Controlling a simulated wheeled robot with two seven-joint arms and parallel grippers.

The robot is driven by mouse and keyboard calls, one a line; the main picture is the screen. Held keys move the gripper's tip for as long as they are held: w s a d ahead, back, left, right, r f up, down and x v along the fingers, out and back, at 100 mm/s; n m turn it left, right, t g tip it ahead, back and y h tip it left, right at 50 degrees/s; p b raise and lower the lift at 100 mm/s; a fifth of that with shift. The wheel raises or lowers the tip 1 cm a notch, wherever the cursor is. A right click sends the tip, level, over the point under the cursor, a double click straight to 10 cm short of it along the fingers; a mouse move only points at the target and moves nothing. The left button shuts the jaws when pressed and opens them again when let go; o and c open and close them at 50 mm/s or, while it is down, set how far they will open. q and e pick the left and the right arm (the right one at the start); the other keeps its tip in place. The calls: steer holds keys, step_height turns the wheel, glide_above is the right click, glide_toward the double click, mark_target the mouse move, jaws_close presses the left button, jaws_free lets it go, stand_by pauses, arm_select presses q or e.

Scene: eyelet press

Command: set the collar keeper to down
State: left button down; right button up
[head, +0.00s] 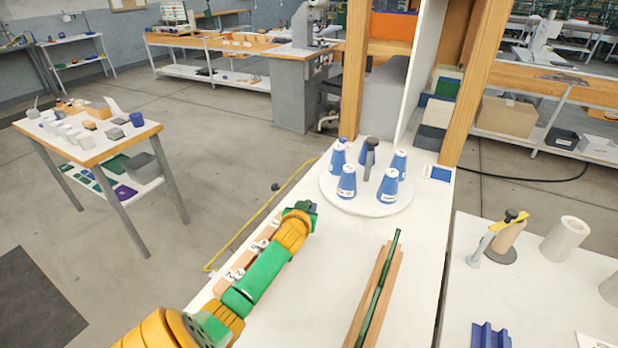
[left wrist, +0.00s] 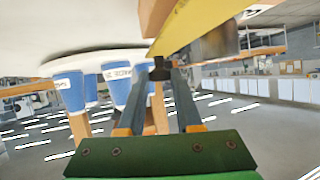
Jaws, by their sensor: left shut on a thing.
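In the left wrist view, a long yellow bar (left wrist: 205,28) slants across the top. A small black knob (left wrist: 160,70) sits at its lower end. My left gripper (left wrist: 160,76) has its fingertips closed together on this knob. In the head view my left gripper (head: 300,208) is at the white bench's left edge, and its own wrist hides the fingertips and what they hold. I cannot tell from the frames whether the yellow bar is the collar keeper, nor its setting. My right gripper is not in view.
Several labelled blue cones (head: 347,183) stand on a round white turntable (head: 372,209) just beyond my left gripper. A wooden rack with a green rod (head: 384,268) lies on the bench. A similar yellow lever (head: 511,221) stands on the right table.

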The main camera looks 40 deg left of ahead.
arm_select(q)
steer(key=shift+a+n+h+p, duration=0.15)
steer(key=shift+n+h+p, duration=0.15)
steer(key=shift+p, duration=0.05)
stand_by(0.4)
steer(key=c, duration=0.6)
jaws_free()
steer(key=shift+s, duration=0.15)
steer(key=shift+s+d+r, duration=0.15)
steer(key=shift+s+d, duration=0.05)
steer(key=shift+s, duration=0.05)
steer(key=p+v, duration=0.1)
steer(key=v, duration=0.5)
steer(key=shift+s, duration=0.1)
